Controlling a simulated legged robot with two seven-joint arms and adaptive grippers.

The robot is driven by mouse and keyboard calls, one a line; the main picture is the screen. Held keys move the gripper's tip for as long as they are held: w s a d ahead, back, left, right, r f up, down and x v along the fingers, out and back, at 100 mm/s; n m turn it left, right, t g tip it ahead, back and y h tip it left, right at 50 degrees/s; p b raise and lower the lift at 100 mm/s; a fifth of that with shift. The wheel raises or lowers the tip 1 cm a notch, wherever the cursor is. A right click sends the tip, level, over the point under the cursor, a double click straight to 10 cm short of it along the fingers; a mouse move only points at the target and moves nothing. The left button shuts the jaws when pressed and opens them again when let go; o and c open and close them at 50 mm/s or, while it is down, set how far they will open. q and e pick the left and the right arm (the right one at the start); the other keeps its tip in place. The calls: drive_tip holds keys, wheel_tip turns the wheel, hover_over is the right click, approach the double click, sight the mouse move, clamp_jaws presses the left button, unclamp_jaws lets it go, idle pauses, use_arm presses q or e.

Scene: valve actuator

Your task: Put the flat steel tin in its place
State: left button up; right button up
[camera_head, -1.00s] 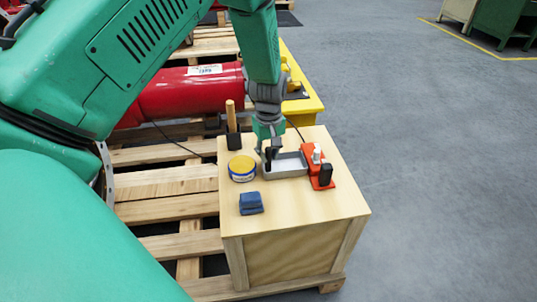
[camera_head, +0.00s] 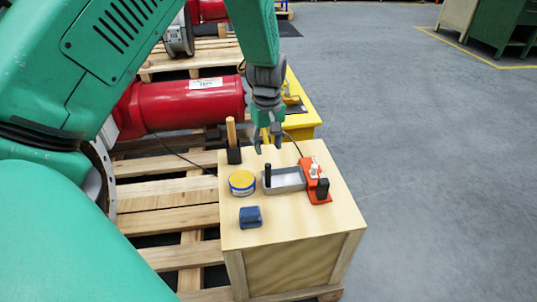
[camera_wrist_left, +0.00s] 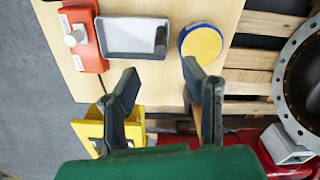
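A round, flat tin (camera_head: 242,183) with a yellow lid and a blue-white side lies on the wooden crate top. It also shows in the left wrist view (camera_wrist_left: 200,42). Right of it in the head view is a shallow grey rectangular metal tray (camera_head: 288,182), also in the left wrist view (camera_wrist_left: 130,37). A small black upright piece (camera_head: 267,174) stands at the tray's left end. I cannot tell for sure which one is the flat steel tin. My left gripper (camera_head: 268,147) is open and empty, above the crate's far edge, apart from both. My right gripper is not in view.
An orange-red device (camera_head: 314,180) stands against the tray's right side. A blue block (camera_head: 250,217) lies in front, and a wooden-handled tool (camera_head: 232,143) stands at the back left. The crate top's (camera_head: 310,222) front right is bare. A red cylinder (camera_head: 190,104) lies behind.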

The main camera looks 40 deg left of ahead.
use_arm(q)
drive_tip(key=shift+o, duration=0.4)
wheel_tip(320, 180, up, 2)
drive_tip(key=shift+a+r, duration=0.1)
drive_tip(key=shift+r, duration=0.05)
drive_tip(key=w+d+f+t+y, duration=0.1)
drive_tip(key=w+d+f+t, duration=0.1)
drive_tip(key=d, duration=0.1)
drive_tip(key=w+d+f+t+y, duration=0.1)
drive_tip(key=w+d+f+t, duration=0.1)
drive_tip(key=w+d+f, duration=0.1)
drive_tip(key=w+d+f+t, duration=0.2)
drive_tip(key=w+d+f, duration=0.1)
drive_tip(key=d, duration=0.1)
drive_tip(key=shift+d+t+y+b, duration=0.35)
drive_tip(key=shift+d+t+y, duration=0.05)
drive_tip(key=s+f+y, duration=0.1)
drive_tip(key=s+y, duration=0.4)
drive_tip(key=s, duration=0.1)
drive_tip(key=g+y+b, duration=0.1)
drive_tip(key=y, duration=0.3)
approach(269, 170)
drive_tip(key=b+x, duration=0.4)
drive_tip(key=x, duration=0.7)
drive_tip(key=shift+f, duration=0.1)
drive_tip(key=shift+d+y, duration=0.1)
drive_tip(key=shift+y, duration=0.2)
clamp_jaws()
